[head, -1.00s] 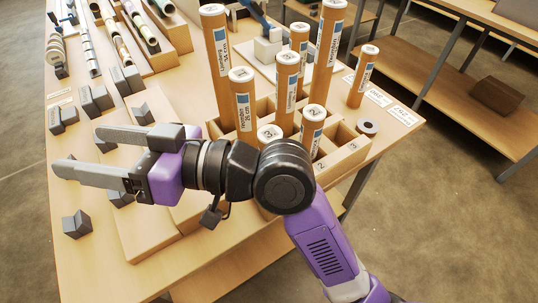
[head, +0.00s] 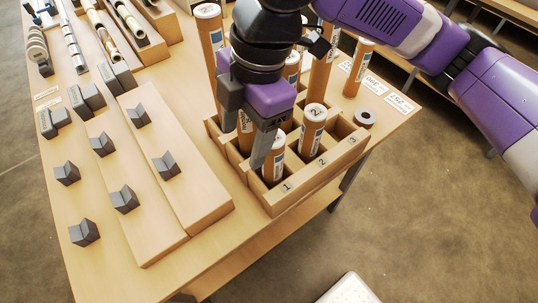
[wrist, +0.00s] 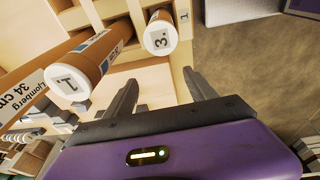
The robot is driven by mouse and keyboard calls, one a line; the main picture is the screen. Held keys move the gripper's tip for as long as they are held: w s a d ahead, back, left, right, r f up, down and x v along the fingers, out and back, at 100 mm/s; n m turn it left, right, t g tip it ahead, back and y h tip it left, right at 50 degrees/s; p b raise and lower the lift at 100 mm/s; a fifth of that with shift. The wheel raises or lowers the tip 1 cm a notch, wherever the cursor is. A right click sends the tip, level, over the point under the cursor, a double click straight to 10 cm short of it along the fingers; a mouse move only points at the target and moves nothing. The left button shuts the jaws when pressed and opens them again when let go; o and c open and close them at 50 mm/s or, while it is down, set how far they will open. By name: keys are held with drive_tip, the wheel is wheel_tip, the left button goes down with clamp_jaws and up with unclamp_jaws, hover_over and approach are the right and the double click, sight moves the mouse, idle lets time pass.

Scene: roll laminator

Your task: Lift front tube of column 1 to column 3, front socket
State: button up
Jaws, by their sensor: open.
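The front tube of column 1 (head: 274,160) is a short brown tube with a white cap, upright in the wooden rack (head: 310,178). In the wrist view its cap reads 3 (wrist: 160,36). My gripper (head: 244,142) points down over the rack's left part, open and empty. In the head view its near finger is just left of and partly over that tube; contact cannot be told. In the wrist view the tube's cap lies beyond the fingertips, roughly between their lines. Column 3's front socket (head: 345,128) looks empty, behind the digit 3 on the rack's front.
A short tube (head: 312,125) stands at the front of column 2. Taller tubes (head: 210,45) stand behind and around my gripper. Boards with grey V-blocks (head: 166,165) lie to the left.

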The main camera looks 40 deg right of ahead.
sight(273, 150)
drive_tip(key=d, duration=0.1)
drive_tip(key=d+h, duration=0.1)
drive_tip(key=d, duration=0.1)
drive_tip(key=s+d+h, duration=0.1)
drive_tip(key=d, duration=0.1)
drive_tip(key=shift+d+r+g, duration=0.2)
drive_tip(key=shift+r+g, duration=0.1)
drive_tip(key=shift+g, duration=0.1)
drive_tip(key=shift+d+f, duration=0.15)
drive_tip(key=shift+f, duration=0.1)
drive_tip(key=f, duration=0.7)
drive_tip(key=shift+a+f+p, duration=0.15)
drive_tip(key=shift+a+p, duration=0.2)
drive_tip(key=shift+p, duration=0.05)
clamp_jaws()
